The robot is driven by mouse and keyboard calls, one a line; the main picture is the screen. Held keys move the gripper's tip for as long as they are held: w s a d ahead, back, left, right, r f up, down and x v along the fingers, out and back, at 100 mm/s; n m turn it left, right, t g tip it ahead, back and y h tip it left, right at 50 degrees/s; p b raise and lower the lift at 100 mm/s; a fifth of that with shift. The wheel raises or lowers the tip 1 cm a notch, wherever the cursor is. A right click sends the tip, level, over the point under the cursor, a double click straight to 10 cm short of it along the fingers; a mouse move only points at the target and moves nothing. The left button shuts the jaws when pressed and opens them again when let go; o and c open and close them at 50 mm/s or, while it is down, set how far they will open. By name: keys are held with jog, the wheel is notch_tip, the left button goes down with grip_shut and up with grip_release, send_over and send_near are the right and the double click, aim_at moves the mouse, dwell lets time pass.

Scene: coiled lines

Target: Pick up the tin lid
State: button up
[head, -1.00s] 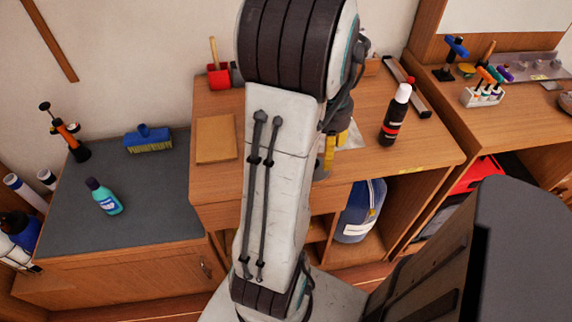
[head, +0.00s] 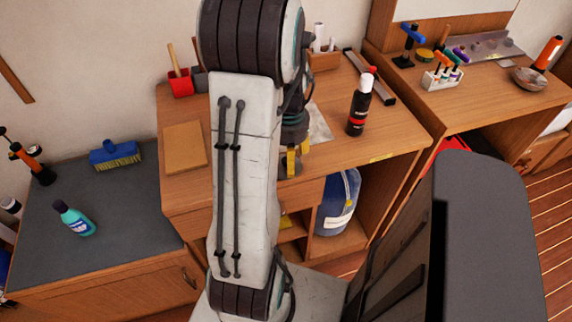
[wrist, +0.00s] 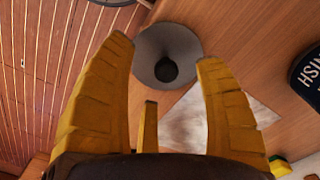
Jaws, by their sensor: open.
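The tin lid (wrist: 145,47) looks like a grey round disc with a dark knob in its middle. In the wrist view it lies on the wooden bench top near the edge, at the top centre, beyond and between my fingertips. I cannot make it out in the head view, where my arm and gripper cover that spot. My gripper (wrist: 165,54) is open, with its yellow fingers spread to either side of the lid and nothing held. It also shows in the head view (head: 292,162), over the front part of the bench.
A dark bottle (head: 359,104) stands right of my gripper, and a pale sheet (head: 320,124) lies close by. A brown pad (head: 185,147) and red holder (head: 180,84) are on the left. A blue container (head: 338,202) sits under the bench.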

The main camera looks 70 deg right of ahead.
jog(key=shift+f, duration=0.8)
jog(key=c, duration=1.3)
